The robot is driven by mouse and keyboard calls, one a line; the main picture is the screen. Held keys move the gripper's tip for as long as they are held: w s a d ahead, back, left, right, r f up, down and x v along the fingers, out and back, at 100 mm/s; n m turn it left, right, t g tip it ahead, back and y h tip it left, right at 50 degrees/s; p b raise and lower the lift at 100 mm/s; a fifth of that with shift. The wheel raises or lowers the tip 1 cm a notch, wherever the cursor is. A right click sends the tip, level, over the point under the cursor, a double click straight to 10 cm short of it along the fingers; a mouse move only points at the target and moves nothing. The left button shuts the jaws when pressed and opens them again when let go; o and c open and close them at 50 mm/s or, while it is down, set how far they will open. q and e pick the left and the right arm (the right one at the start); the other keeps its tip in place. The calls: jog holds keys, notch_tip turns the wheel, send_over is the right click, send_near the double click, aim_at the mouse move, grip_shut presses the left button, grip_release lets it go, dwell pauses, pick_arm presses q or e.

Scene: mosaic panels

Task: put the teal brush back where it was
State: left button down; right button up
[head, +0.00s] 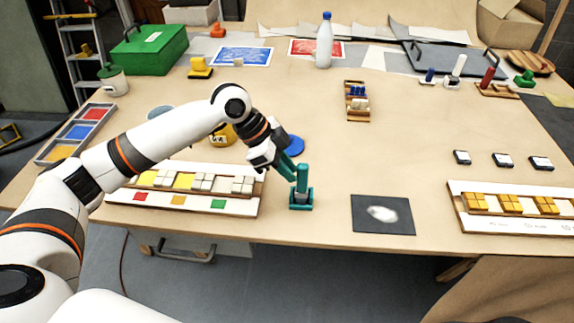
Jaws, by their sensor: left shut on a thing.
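The teal brush (302,178) stands upright near the front middle of the table. Its lower end is at a small teal holder (300,206); I cannot tell whether it rests in the holder or hangs just above it. My left gripper (294,172) reaches in from the left and is shut on the brush, at its handle. The gripper partly hides the handle's left side. My right gripper is not in view.
A dark square with a white smear (360,222) lies right of the holder. A tile panel (250,209) is close on the left, and another panel (462,222) is at the right. A blue disc (294,145) lies behind the gripper. The table's front edge is near.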

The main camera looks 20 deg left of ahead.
pick_arm(q)
jog(key=shift+f, duration=0.15)
jog(key=c, duration=1.2)
grip_release()
jog(key=shift+c, duration=0.2)
jog(key=b+v, duration=0.1)
jog(key=v, duration=1.1)
